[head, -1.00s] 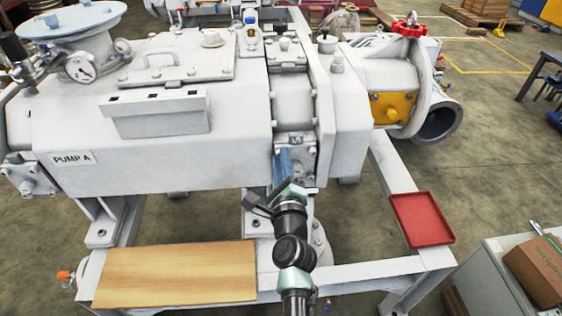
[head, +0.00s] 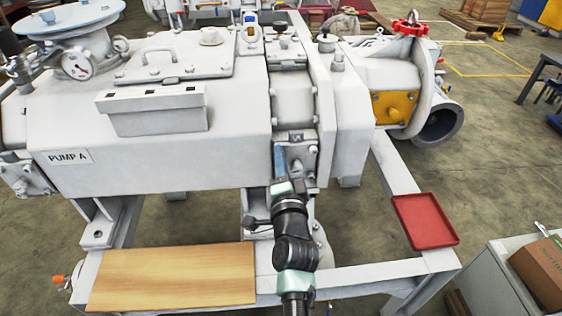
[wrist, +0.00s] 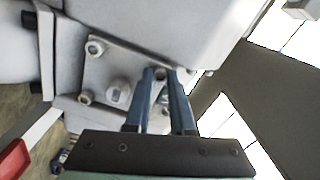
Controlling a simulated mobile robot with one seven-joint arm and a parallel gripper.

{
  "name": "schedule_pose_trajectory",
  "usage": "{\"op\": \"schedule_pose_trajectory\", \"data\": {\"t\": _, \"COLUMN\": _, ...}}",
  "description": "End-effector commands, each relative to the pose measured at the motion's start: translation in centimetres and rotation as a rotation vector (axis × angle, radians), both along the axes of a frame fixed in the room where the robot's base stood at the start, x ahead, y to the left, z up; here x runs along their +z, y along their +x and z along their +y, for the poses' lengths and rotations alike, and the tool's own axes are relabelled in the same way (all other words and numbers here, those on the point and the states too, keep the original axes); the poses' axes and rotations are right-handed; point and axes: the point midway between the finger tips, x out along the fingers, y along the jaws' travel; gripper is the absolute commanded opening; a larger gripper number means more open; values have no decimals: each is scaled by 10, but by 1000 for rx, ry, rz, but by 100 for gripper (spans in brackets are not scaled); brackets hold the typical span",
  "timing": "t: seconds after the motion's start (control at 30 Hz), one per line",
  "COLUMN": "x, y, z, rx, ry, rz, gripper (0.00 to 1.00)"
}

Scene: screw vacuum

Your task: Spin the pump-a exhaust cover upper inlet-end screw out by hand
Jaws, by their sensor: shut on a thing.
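The pump-a exhaust cover (wrist: 105,70) is a pale square plate with hex-socket screws at its corners and a round plug (wrist: 118,92) in its middle. The screw at the fingertips (wrist: 161,73) has a dark socket in its head, and my gripper (wrist: 166,78) is shut on it with its two blue fingers on either side. Whether it stands out from the plate is hard to tell. In the head view my gripper (head: 281,158) reaches up to the white housing below the pump's middle flange and hides most of the cover.
Two other cover screws show, one upper left (wrist: 95,48) and one lower left (wrist: 85,97). A wooden board (head: 175,277) lies on the frame at the left. An empty red tray (head: 425,220) sits on the frame at the right. A grey cabinet (head: 490,285) stands at the lower right.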

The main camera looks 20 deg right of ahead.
Motion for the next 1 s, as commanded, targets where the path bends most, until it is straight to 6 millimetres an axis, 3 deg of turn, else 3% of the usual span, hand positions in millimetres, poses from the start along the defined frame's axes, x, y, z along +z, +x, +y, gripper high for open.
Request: {"op": "schedule_pose_trajectory", "data": {"t": 1.0, "x": 4, "y": 1, "z": 0, "rx": -7, "ry": -918, "rz": 248, "gripper": 0}}
